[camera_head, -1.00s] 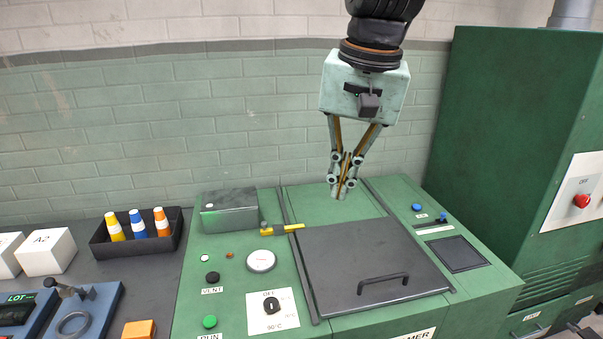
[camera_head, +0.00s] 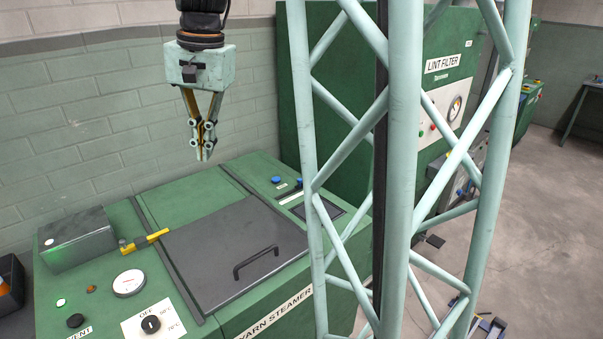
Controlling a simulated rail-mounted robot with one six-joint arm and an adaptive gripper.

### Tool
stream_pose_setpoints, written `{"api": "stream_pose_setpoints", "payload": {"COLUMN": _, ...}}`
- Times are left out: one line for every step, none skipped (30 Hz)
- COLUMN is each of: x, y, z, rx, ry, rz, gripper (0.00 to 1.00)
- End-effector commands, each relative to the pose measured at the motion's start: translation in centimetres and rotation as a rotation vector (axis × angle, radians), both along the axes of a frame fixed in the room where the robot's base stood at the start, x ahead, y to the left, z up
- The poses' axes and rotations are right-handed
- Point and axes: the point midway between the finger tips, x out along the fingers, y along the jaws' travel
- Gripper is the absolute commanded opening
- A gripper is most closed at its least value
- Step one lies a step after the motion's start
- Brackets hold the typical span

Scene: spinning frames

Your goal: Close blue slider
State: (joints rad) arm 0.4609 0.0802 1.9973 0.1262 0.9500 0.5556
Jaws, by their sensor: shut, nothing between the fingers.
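The blue slider (camera_head: 299,183) is a small blue knob on a dark slot with a pale label strip. It sits on the top of the green yarn steamer (camera_head: 180,192), near its back right corner. A round blue button (camera_head: 276,180) is just left of it. My gripper (camera_head: 204,157) is shut and empty, pointing down above the back of the steamer. It is left of the slider and apart from it. The slider's exact position along its slot is too small to tell.
A dark lid with a handle (camera_head: 257,262) covers the steamer's middle. A yellow-handled lever (camera_head: 150,238) and a grey box (camera_head: 78,240) are at left. The tall green lint filter cabinet (camera_head: 350,100) stands behind the slider.

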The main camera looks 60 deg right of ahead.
Motion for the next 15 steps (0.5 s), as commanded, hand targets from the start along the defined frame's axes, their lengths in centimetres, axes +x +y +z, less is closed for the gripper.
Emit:
{"api": "stream_pose_setpoints", "payload": {"x": 0.5, "y": -0.9, "z": -0.1, "rx": 0.005, "ry": 0.003, "rz": -0.021, "gripper": 0.0}}
{"api": "stream_pose_setpoints", "payload": {"x": 0.7, "y": -1.3, "z": -0.2, "rx": 0.009, "ry": 0.005, "rz": -0.034, "gripper": 0.0}}
{"api": "stream_pose_setpoints", "payload": {"x": 1.1, "y": -1.9, "z": -0.3, "rx": 0.013, "ry": 0.007, "rz": -0.049, "gripper": 0.0}}
{"api": "stream_pose_setpoints", "payload": {"x": 1.3, "y": -2.3, "z": -0.4, "rx": 0.016, "ry": 0.008, "rz": -0.061, "gripper": 0.0}}
{"api": "stream_pose_setpoints", "payload": {"x": 1.6, "y": -2.7, "z": -0.5, "rx": 0.019, "ry": 0.009, "rz": -0.073, "gripper": 0.0}}
{"api": "stream_pose_setpoints", "payload": {"x": 1.9, "y": -3.3, "z": -0.6, "rx": 0.023, "ry": 0.011, "rz": -0.089, "gripper": 0.0}}
{"api": "stream_pose_setpoints", "payload": {"x": 2.1, "y": -3.8, "z": -0.7, "rx": 0.026, "ry": 0.012, "rz": -0.102, "gripper": 0.0}}
{"api": "stream_pose_setpoints", "payload": {"x": 2.3, "y": -4.3, "z": -0.8, "rx": 0.029, "ry": 0.014, "rz": -0.113, "gripper": 0.0}}
{"api": "stream_pose_setpoints", "payload": {"x": 2.6, "y": -4.8, "z": -1.0, "rx": 0.033, "ry": 0.017, "rz": -0.129, "gripper": 0.0}}
{"api": "stream_pose_setpoints", "payload": {"x": 2.9, "y": -5.3, "z": -1.0, "rx": 0.036, "ry": 0.017, "rz": -0.141, "gripper": 0.0}}
{"api": "stream_pose_setpoints", "payload": {"x": 3.1, "y": -5.8, "z": -1.1, "rx": 0.039, "ry": 0.018, "rz": -0.153, "gripper": 0.0}}
{"api": "stream_pose_setpoints", "payload": {"x": 3.3, "y": -6.4, "z": -1.3, "rx": 0.044, "ry": 0.021, "rz": -0.17, "gripper": 0.0}}
{"api": "stream_pose_setpoints", "payload": {"x": 3.5, "y": -6.9, "z": -1.5, "rx": 0.046, "ry": 0.023, "rz": -0.181, "gripper": 0.0}}
{"api": "stream_pose_setpoints", "payload": {"x": 3.7, "y": -7.4, "z": -1.6, "rx": 0.048, "ry": 0.023, "rz": -0.192, "gripper": 0.0}}
{"api": "stream_pose_setpoints", "payload": {"x": 4.0, "y": -8.0, "z": -1.7, "rx": 0.053, "ry": 0.025, "rz": -0.208, "gripper": 0.0}}
